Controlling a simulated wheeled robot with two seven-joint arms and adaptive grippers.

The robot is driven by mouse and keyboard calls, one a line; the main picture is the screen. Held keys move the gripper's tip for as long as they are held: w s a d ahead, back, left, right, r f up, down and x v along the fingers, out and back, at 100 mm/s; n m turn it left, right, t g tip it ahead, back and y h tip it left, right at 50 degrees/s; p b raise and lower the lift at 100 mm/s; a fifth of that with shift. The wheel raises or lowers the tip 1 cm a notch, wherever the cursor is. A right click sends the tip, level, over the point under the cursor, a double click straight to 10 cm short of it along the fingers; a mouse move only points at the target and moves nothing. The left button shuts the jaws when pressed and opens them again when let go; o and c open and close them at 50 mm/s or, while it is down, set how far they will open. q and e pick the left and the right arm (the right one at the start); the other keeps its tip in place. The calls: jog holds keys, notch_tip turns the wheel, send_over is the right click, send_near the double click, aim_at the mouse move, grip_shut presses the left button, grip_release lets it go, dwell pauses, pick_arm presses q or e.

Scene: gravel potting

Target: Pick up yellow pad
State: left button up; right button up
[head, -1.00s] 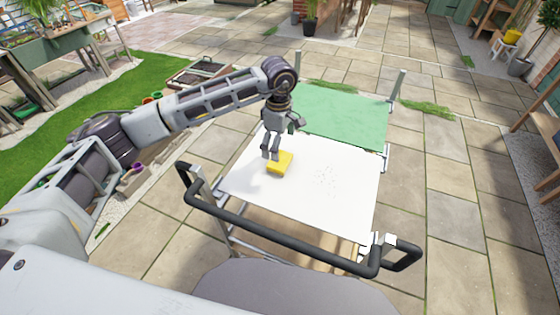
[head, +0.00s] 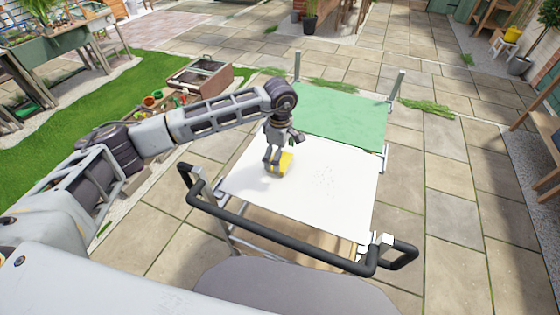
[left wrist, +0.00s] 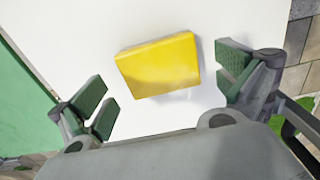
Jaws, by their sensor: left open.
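The yellow pad (head: 286,161) lies on the white top (head: 330,203) of a cart, towards its left side. My left gripper (head: 275,168) is right over the pad and hides part of it in the head view. In the left wrist view, the pad (left wrist: 160,66) lies flat and slightly turned, just ahead of and between the two open green-padded fingers of my left gripper (left wrist: 170,96). Neither finger visibly grips it. My right gripper is not in view.
A green panel (head: 340,114) adjoins the white top at the far side, with upright posts at its corners. A black handle rail (head: 270,228) runs along the near side.

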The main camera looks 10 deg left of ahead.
pick_arm(q)
jog(key=shift+f, duration=1.2)
jog(key=c, duration=1.1)
jog(key=shift+r, duration=0.1)
jog(key=shift+r, duration=0.5)
notch_tip(320, 180, up, 9)
jog(key=b, duration=0.2)
